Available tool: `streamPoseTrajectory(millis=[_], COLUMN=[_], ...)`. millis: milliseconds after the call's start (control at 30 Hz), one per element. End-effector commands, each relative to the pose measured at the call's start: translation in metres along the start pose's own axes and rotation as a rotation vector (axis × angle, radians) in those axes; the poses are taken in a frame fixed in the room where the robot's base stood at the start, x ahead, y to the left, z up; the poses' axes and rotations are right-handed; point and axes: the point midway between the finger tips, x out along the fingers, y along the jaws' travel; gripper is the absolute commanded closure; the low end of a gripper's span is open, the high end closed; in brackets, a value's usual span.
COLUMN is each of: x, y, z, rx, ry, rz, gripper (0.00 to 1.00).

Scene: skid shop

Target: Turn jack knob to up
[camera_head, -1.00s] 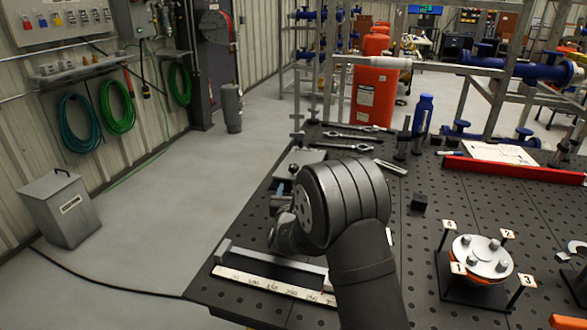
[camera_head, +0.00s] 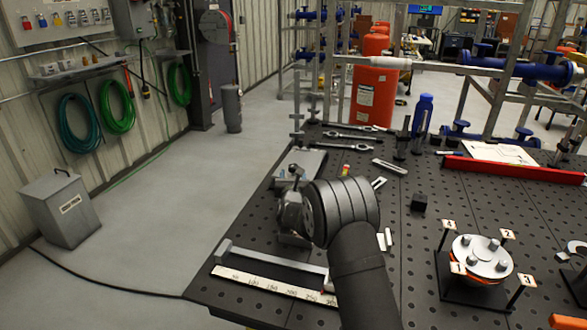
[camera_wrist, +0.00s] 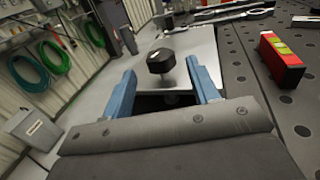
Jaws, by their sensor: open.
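The jack knob (camera_wrist: 161,61) is a black, faceted knob on a short stem above a grey plate (camera_wrist: 199,43) in the wrist view. In the head view the knob (camera_head: 295,170) shows small and dark above the same plate (camera_head: 312,160), just behind my wrist. My gripper (camera_wrist: 161,72) is open, with one blue finger on each side of the knob in the picture. I see no finger touching it, and cannot tell whether the knob is between the tips or just past them. The fingers cannot be made out in the head view.
A red and yellow block (camera_wrist: 282,60) lies right of the plate. Wrenches (camera_head: 345,146) lie behind it. A ruler (camera_head: 272,285) and a grey bar (camera_head: 270,258) lie in front. A bolted flange (camera_head: 482,258) stands at right. The table's left edge is near.

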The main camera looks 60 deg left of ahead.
Motion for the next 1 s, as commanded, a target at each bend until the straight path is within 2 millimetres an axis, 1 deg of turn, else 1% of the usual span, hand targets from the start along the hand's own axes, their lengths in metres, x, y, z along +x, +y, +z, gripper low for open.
streamPoseTrajectory(millis=[33, 200, 400, 567, 833, 867, 900, 967, 1000], x=[0.008, 0.031, 0.049, 0.054, 0.055, 0.055, 0.055, 0.055, 0.055], y=[0.000, -0.001, -0.001, -0.001, 0.000, 0.000, 0.000, 0.000, 0.000], z=[0.000, -0.001, 0.000, 0.000, 0.000, 0.000, 0.000, 0.000, 0.000], rx=[0.001, 0.002, 0.001, 0.001, 0.001, 0.001, 0.001, 0.001, 0.001], ry=[-0.002, 0.000, -0.001, 0.000, 0.000, 0.000, 0.000, 0.000, 0.000], rz=[-0.001, -0.002, -0.002, -0.001, -0.001, -0.001, -0.001, -0.001, -0.001], gripper=[0.45, 0.45, 0.45, 0.45, 0.45, 0.47, 0.55, 0.67, 0.75])
